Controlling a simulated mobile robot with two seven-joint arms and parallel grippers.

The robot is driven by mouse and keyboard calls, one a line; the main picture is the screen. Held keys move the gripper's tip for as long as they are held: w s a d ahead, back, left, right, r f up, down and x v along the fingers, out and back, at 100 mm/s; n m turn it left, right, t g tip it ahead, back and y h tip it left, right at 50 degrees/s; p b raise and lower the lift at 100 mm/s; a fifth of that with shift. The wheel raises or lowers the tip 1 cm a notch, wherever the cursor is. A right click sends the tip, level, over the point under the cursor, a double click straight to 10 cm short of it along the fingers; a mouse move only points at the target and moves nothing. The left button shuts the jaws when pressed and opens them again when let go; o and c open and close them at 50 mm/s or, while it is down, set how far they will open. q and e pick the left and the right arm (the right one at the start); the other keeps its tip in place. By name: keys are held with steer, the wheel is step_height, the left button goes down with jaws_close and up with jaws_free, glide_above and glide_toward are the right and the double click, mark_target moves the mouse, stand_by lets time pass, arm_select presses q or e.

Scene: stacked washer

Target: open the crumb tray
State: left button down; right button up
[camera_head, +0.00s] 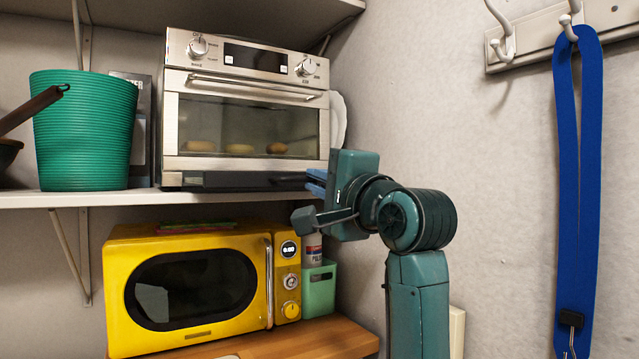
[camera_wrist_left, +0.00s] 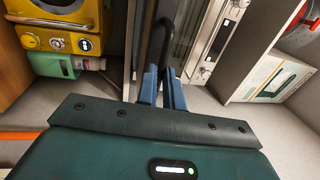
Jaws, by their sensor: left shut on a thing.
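The crumb tray (camera_head: 245,182) is a dark strip along the bottom front of the steel toaster oven (camera_head: 250,105). My left gripper (camera_head: 314,183) is at the right end of this strip, with its blue fingers pointing left. In the left wrist view the blue fingers (camera_wrist_left: 162,88) are closed around a dark bar at the oven's lower front, which fits the tray's edge. The fingers hide the held part, and I cannot tell how far out the tray stands. The oven door is shut, with several round baked items behind its glass. My right gripper is not in view.
The oven stands on a white shelf (camera_head: 90,198) beside a green ribbed pot (camera_head: 85,130). Below are a yellow microwave (camera_head: 200,285) and a green bin (camera_head: 319,290). A blue strap (camera_head: 578,170) hangs on the right wall. Space before the oven looks clear.

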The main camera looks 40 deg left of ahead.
arm_select(q)
steer(key=c, duration=1.8)
jaws_free()
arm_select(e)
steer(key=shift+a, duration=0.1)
arm_select(q)
steer(key=shift+d, duration=0.1)
